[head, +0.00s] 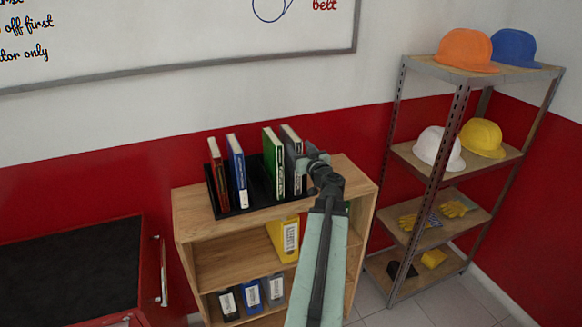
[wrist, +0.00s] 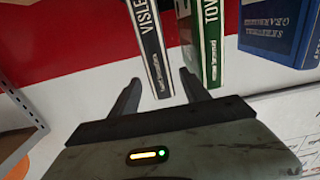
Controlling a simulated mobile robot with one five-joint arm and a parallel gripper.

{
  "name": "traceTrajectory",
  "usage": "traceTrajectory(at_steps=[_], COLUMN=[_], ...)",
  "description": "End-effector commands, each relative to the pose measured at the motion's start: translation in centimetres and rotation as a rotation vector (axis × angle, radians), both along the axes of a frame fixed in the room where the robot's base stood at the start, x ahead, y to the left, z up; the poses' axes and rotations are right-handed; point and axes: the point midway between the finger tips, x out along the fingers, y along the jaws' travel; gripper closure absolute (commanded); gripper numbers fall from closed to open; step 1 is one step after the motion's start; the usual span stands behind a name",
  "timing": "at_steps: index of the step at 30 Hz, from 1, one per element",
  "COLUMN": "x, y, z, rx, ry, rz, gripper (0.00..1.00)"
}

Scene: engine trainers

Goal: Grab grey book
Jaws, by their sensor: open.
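The grey book (head: 292,148) stands upright in a black book holder (head: 228,213) on top of the wooden shelf, at the right end of the row. In the wrist view its spine (wrist: 150,45) shows pale lettering on dark grey. My gripper (head: 308,160) is at the right of the grey book and hides part of it. In the wrist view my gripper (wrist: 158,84) is open, and the end of the grey book shows between its two fingers. I cannot tell whether either finger touches it.
A green book (head: 273,162) stands close at the left of the grey one. A blue book (head: 237,170) and a brown book (head: 217,172) stand farther left. The wooden shelf (head: 188,203) holds binders below. A metal rack (head: 440,150) with helmets is at the right.

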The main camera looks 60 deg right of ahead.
Motion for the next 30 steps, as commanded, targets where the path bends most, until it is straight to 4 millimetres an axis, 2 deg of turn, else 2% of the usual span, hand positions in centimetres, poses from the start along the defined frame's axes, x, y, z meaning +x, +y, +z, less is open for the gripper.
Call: traceTrajectory(at_steps=[1,13,16,21,27,30], x=[-0.1,-0.2,-0.2,-0.1,1.8,2.0], y=[-0.1,-0.2,-0.2,-0.3,-1.7,-1.8], z=[-1.5,-9.0,-9.6,-9.4,-9.4,-9.4], rx=[0.000,0.000,0.000,0.000,0.000,0.000], ry=[0.000,0.000,0.000,0.000,0.000,0.000], rz=[-0.001,-0.003,-0.003,-0.003,-0.002,-0.003], gripper=[0.45,0.45,0.45,0.45,0.45,0.45])
